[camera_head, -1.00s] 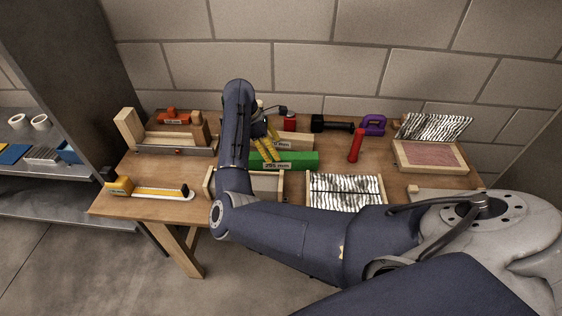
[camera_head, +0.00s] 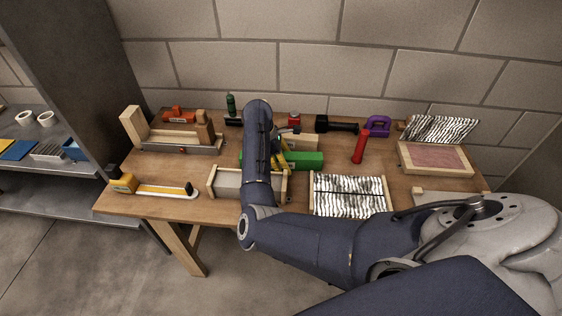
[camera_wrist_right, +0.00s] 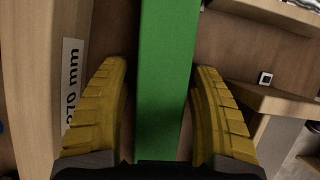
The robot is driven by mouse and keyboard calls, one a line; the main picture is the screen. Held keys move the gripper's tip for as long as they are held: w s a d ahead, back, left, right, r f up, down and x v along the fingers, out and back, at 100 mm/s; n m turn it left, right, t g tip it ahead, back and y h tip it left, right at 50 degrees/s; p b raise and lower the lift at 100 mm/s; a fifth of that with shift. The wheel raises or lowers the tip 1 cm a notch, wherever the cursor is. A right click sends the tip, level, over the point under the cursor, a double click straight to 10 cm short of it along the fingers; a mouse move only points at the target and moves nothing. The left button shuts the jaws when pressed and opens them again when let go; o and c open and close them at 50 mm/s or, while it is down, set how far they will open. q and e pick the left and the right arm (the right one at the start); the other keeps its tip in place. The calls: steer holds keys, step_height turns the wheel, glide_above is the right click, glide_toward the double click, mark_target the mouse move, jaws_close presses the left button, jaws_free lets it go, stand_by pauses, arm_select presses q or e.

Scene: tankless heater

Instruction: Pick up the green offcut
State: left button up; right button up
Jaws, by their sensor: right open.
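The green offcut (camera_head: 308,160) is a long block lying on the workbench, partly hidden behind my right arm in the head view. In the right wrist view the green offcut (camera_wrist_right: 165,75) runs up the middle of the picture. My right gripper (camera_wrist_right: 160,85) has yellow ribbed fingers, one on each side of the green offcut, with gaps between them and it. It is open. In the head view my right gripper (camera_head: 281,156) is mostly hidden by the arm. My left gripper is not in view.
A wooden piece labelled 270 mm (camera_wrist_right: 45,90) lies left of the fingers in the wrist view. A red cylinder (camera_head: 360,147) stands right of the offcut. Wooden-framed trays (camera_head: 387,192) sit in front. A grey shelf (camera_head: 70,205) stands at the left.

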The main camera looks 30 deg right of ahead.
mark_target(285, 155)
steer(key=shift+c, duration=0.4)
jaws_close()
steer(key=shift+r, duration=0.1)
step_height(285, 155, up, 20)
stand_by(0.8)
